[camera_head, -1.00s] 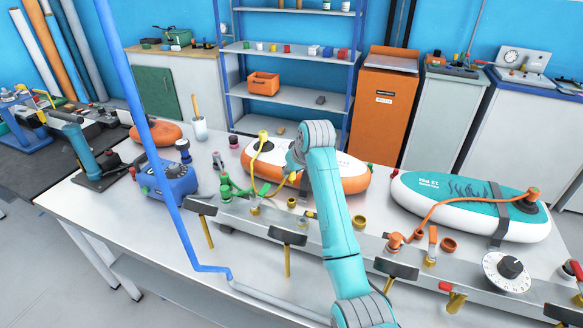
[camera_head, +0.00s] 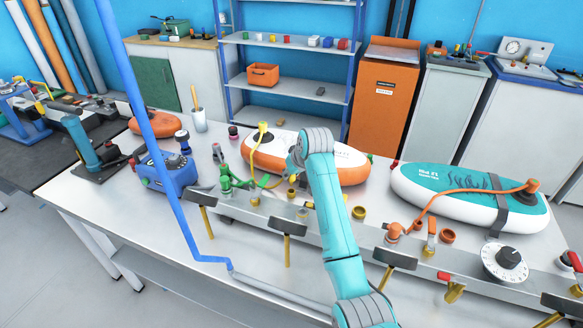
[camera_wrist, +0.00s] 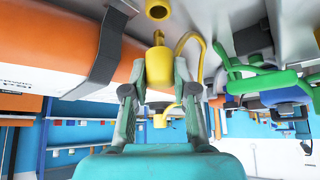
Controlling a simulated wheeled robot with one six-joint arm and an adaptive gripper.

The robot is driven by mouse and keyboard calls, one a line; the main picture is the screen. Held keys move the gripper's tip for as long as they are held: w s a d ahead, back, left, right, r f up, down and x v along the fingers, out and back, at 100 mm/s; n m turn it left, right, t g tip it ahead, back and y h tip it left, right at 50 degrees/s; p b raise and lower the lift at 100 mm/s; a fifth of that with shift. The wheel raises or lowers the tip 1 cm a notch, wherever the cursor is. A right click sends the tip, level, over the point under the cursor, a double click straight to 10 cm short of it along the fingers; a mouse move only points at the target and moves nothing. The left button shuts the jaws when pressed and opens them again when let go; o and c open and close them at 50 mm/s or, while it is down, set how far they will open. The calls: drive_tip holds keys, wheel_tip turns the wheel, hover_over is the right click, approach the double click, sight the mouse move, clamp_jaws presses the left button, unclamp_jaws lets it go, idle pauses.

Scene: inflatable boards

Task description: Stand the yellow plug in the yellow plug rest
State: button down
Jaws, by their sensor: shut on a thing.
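My gripper (camera_wrist: 160,85) is shut on the yellow plug (camera_wrist: 158,66) in the wrist view, one finger on each side of it. A yellow hose (camera_wrist: 197,44) curves beside the plug. A yellow cup (camera_wrist: 157,10), seemingly the plug rest, shows beyond the plug's tip, apart from it. In the head view, a small yellow cup (camera_head: 292,194) sits on the bench rail just left of my arm. My gripper is mostly hidden there behind my own wrist. The yellow hose end (camera_head: 263,128) rises from the orange and white board.
The orange and white board (camera_head: 340,160) lies behind my wrist. Green fittings (camera_head: 232,180) and a blue pump (camera_head: 168,173) stand to the left. Another yellow cup (camera_head: 358,213), orange fittings (camera_head: 394,232) and a teal board (camera_head: 450,190) are to the right.

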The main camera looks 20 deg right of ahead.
sight(293, 181)
drive_tip(key=shift+f, duration=0.65)
drive_tip(key=shift+f, duration=1.5)
idle(1.0)
drive_tip(key=c, duration=0.8)
unclamp_jaws()
drive_tip(key=shift+c, duration=0.2)
drive_tip(key=v, duration=1.2)
drive_tip(key=shift+f, duration=0.1)
drive_tip(key=shift+s, duration=0.2)
